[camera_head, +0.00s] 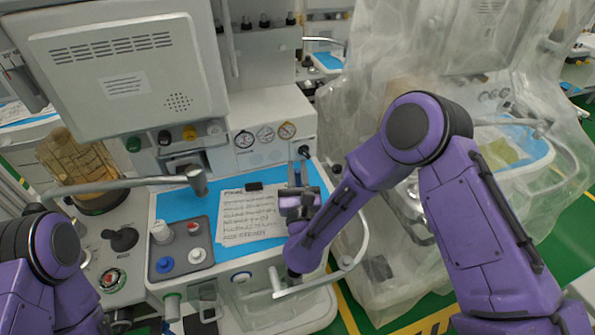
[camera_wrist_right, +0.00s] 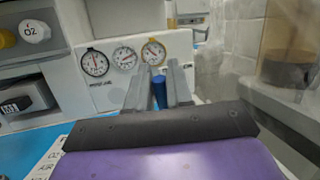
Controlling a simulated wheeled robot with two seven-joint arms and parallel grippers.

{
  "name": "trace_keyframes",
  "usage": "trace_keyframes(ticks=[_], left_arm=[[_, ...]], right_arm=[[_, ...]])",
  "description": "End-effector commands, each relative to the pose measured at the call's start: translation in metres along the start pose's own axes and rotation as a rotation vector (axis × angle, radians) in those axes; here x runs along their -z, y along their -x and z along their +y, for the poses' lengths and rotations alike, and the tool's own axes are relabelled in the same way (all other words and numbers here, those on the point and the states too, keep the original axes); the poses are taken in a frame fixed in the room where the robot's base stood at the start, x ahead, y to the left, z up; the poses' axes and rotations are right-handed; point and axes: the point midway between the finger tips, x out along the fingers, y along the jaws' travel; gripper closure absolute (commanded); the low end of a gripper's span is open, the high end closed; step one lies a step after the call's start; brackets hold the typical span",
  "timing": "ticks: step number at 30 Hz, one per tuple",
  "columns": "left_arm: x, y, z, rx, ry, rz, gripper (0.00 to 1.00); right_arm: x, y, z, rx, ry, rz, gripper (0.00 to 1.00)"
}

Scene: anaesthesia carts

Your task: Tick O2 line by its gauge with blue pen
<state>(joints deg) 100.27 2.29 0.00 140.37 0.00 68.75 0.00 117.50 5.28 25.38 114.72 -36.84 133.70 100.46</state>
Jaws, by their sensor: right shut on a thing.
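My right gripper (camera_head: 297,180) is shut on a blue pen (camera_wrist_right: 159,90), which stands up between the two grey fingers in the right wrist view. The gripper is over the right side of the cart's blue worktop, by the right edge of the paper checklist (camera_head: 249,217). The sheet has several printed or written lines, too small to read here; its corner shows in the right wrist view (camera_wrist_right: 48,162). Three round gauges (camera_head: 265,134) sit on the white panel behind the gripper; they also show in the right wrist view (camera_wrist_right: 124,57). My left gripper is out of view.
A black clip (camera_head: 254,186) is at the sheet's top edge. A grey tray (camera_head: 184,249) with capped items lies left of the sheet. A white knob marked O2 (camera_wrist_right: 34,30) is left of the gauges. A plastic-draped cart (camera_head: 400,60) stands to the right.

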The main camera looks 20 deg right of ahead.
Motion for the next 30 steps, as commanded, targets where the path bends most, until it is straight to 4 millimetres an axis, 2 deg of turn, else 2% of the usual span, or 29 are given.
trace_keyframes(ticks=[30], left_arm=[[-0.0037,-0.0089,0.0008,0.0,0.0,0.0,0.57]], right_arm=[[0.0016,-0.0003,-0.0058,-0.001,0.0,0.0,1.0]])
